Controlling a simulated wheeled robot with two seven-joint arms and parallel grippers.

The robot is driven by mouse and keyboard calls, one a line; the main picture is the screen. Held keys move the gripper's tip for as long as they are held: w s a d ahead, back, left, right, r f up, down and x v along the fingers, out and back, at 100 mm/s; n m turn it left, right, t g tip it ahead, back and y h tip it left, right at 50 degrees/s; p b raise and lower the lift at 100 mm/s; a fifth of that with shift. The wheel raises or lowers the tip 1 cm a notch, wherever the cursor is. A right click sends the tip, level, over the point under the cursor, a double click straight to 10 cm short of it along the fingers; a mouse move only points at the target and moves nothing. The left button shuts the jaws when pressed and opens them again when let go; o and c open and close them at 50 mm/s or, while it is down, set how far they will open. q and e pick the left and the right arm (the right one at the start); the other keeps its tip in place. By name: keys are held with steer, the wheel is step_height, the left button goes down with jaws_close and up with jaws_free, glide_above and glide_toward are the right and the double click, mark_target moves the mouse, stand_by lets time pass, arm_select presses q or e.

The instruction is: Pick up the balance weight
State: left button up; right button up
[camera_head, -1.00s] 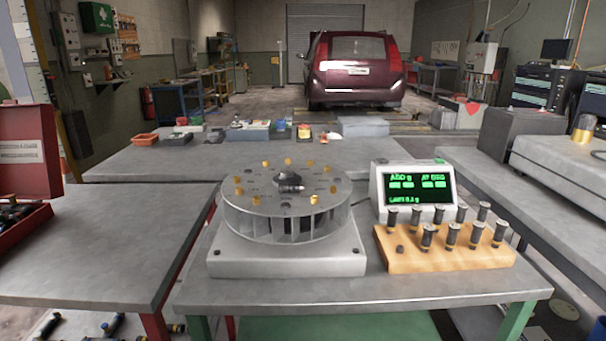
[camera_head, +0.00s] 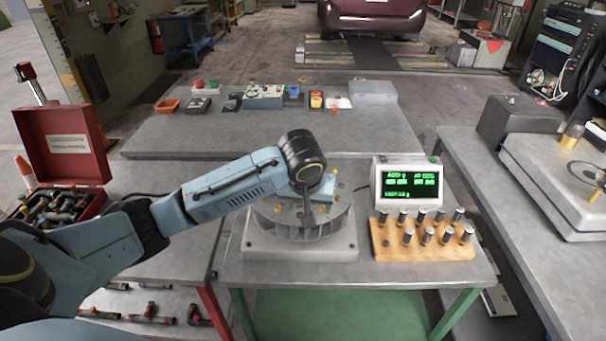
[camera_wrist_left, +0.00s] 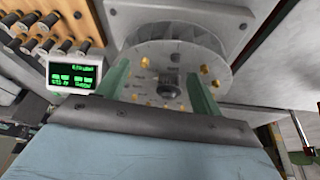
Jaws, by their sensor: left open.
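Several dark cylindrical weights with gold bands stand upright in a wooden block (camera_head: 440,252) at the right of the bench; the block also shows at the upper left of the left wrist view (camera_wrist_left: 98,55). The block's front left hole looks empty. A round rotor (camera_head: 335,224) with small gold pegs sits on a grey base left of the block. My left gripper (camera_wrist_left: 162,78) is open over the rotor, with nothing seen between its fingers. In the head view my left wrist hides part of the rotor. My right gripper is not in view.
A display box (camera_head: 407,184) with green digits stands behind the wooden block. A red open toolbox (camera_head: 66,146) is at the left. The rear table (camera_head: 210,138) holds small parts at its back. The bench's front strip (camera_head: 330,272) is clear.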

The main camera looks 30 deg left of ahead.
arm_select(q)
steer(key=w+a+r+n+p, duration=0.2)
steer(key=a+r, duration=0.2)
steer(key=r, duration=0.3)
glide_toward(303, 204)
steer(key=shift+y, duration=0.4)
steer(key=x, duration=0.3)
steer(key=w+x, duration=0.1)
steer(key=x, duration=0.2)
steer(key=shift+w+a, duration=0.15)
steer(key=shift+w, duration=0.05)
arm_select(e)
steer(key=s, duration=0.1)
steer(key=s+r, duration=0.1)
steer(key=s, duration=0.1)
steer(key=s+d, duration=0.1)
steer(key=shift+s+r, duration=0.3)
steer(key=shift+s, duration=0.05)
arm_select(q)
steer(key=c, duration=0.9)
